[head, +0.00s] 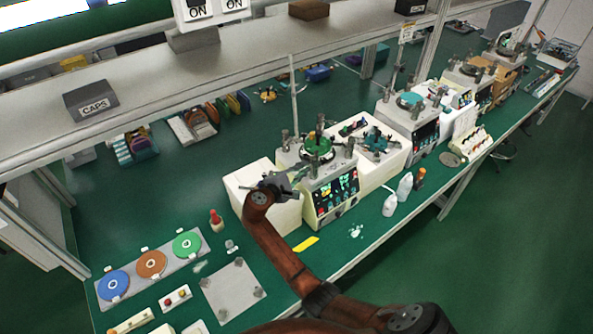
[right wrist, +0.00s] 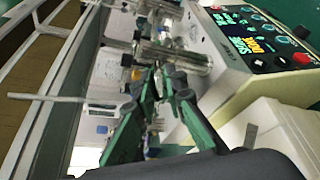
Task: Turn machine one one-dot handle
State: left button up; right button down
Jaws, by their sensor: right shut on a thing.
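Machine one appears to be the nearest lapping machine (head: 336,196), a white box with a dark lit panel, a green plate (head: 318,147) and metal posts on top. Its panel (right wrist: 252,38) fills the upper right of the right wrist view. My right gripper (head: 296,178) reaches the left side of the machine's top, below the green plate. In the right wrist view the green-and-dark fingers (right wrist: 166,78) close at a metal handle (right wrist: 176,58), a shiny cylinder. The grip point is partly hidden by the fingers, and no dot marks can be made out. My left gripper is out of view.
A white block (head: 250,187) stands left of the machine. White bottles (head: 390,205) stand to its right, with more machines farther along the bench. A tray with coloured discs (head: 151,264) and a grey plate (head: 233,291) lie at the front left. A shelf (head: 200,66) runs above.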

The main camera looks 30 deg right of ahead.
jog(key=shift+f, duration=0.1)
dwell(0.3)
jog(key=c, duration=2)
grip_release()
jog(key=shift+d, duration=0.1)
jog(key=shift+o, duration=0.2)
jog(key=v, duration=1.2)
